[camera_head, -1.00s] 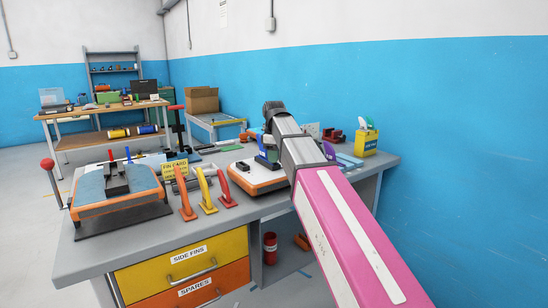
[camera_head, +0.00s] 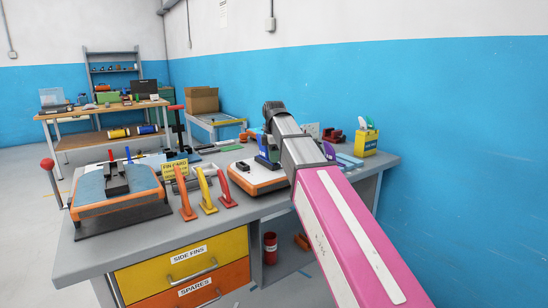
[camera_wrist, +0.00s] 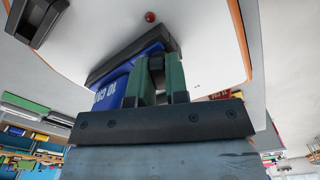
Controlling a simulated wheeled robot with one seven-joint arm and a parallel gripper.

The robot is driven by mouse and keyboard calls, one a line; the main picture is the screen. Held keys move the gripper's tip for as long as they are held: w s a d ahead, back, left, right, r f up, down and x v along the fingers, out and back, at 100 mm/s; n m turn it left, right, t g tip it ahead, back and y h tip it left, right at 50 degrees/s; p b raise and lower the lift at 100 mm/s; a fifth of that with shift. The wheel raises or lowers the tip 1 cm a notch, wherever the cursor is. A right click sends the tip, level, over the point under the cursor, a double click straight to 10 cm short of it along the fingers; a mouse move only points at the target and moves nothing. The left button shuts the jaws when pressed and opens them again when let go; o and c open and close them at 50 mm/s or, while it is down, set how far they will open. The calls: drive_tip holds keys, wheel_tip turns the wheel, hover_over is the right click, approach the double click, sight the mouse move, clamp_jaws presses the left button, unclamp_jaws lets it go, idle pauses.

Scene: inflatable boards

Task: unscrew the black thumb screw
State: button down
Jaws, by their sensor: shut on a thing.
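In the wrist view my gripper (camera_wrist: 162,80) has two green fingers close together beside a blue fin (camera_wrist: 112,84) with white lettering. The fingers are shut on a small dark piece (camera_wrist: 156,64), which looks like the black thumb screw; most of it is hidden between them. The fin stands in a black base (camera_wrist: 125,48) on a white board (camera_wrist: 205,40) with an orange edge. In the head view the board (camera_head: 250,177) lies on the bench and the blue-purple fin (camera_head: 264,145) rises from it.
A grey bench (camera_head: 92,257) holds a clamped blue-and-orange board (camera_head: 95,192) at left. A yellow box (camera_head: 366,143) stands at the right end. A small red ball (camera_wrist: 150,17) shows in the wrist view.

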drive_tip(key=shift+s, duration=0.1)
drive_tip(key=shift+f+n, duration=0.1)
drive_tip(key=shift+n, duration=1.6)
drive_tip(key=shift+n, duration=1.7)
drive_tip(key=shift+n, duration=1.7)
